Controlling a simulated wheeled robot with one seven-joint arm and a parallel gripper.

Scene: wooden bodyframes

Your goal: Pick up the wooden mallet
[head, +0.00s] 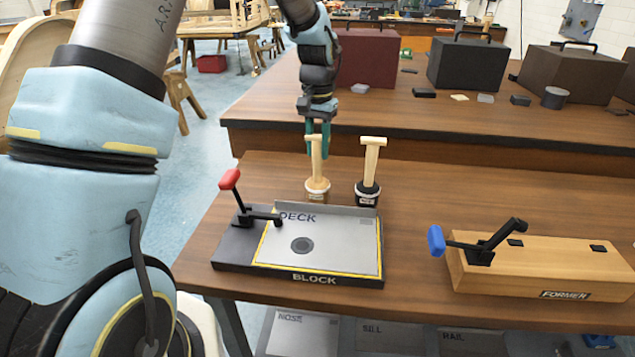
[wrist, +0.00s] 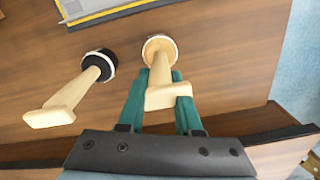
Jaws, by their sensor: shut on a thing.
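The wooden mallet (head: 317,184) stands head-down on the bench, its pale handle pointing up to a crossbar end. It also shows in the wrist view (wrist: 160,47). My gripper (head: 317,150) reaches down from above, its green fingers on either side of the handle. In the wrist view, my gripper (wrist: 161,80) is shut on the handle below the crossbar. The mallet's head appears to rest on the bench. A second mallet with a black head (head: 368,190) stands upright just to the right; it also shows in the wrist view (wrist: 98,64).
A block fixture (head: 228,248) with a grey plate and red-handled clamp lies in front of the mallets. A wooden former (head: 540,268) with a blue-handled clamp is at right. Bare bench lies between them. Toolboxes (head: 468,65) stand on the bench behind.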

